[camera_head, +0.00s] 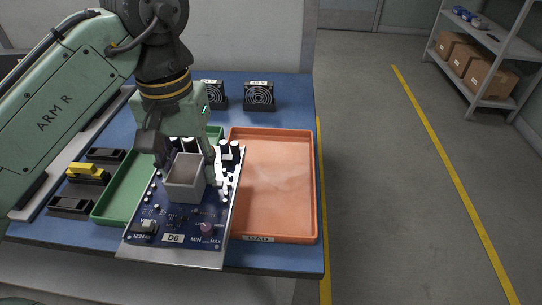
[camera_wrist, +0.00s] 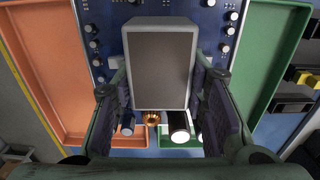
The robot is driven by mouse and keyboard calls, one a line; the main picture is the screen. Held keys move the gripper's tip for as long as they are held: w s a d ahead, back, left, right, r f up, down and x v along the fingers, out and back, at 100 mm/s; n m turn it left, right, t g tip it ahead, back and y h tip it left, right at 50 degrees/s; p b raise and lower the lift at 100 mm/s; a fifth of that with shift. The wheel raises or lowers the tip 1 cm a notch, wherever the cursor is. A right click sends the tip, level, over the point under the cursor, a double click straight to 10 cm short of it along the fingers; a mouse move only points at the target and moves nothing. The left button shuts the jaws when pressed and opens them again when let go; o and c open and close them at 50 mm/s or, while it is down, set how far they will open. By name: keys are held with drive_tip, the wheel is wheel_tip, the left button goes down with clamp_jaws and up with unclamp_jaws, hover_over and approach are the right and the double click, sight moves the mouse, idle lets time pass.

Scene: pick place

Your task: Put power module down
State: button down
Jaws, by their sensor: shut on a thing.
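The power module is a dark blue circuit board (camera_head: 178,219) marked D6, with a tall grey box (camera_head: 184,184) and several small white-topped parts on it. My gripper (camera_head: 186,163) comes from above and is shut on the grey box. In the wrist view the box (camera_wrist: 160,65) sits between the two fingers (camera_wrist: 160,95). The board overlaps the green tray (camera_head: 113,200) and the left edge of the orange tray (camera_head: 275,185), which is labelled BAD. It appears held above them; its exact clearance cannot be told. The board and arm hide much of the green tray.
The trays lie on a blue table (camera_head: 290,93). Black holders, one with a yellow part (camera_head: 88,172), are at the left. Black fans (camera_head: 259,96) stand at the back. The orange tray looks empty. A shelf with boxes (camera_head: 489,77) stands far right.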

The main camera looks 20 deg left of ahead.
hover_over(267, 168)
drive_tip(key=shift+f+p, duration=0.4)
drive_tip(key=shift+f, duration=0.25)
drive_tip(key=shift+w+f, duration=0.1)
drive_tip(key=shift+f, duration=1.65)
drive_tip(key=shift+f, duration=0.15)
drive_tip(key=c, duration=1)
unclamp_jaws()
drive_tip(key=shift+o, duration=0.2)
wheel_tip(267, 168, up, 12)
drive_tip(key=shift+p, duration=0.35)
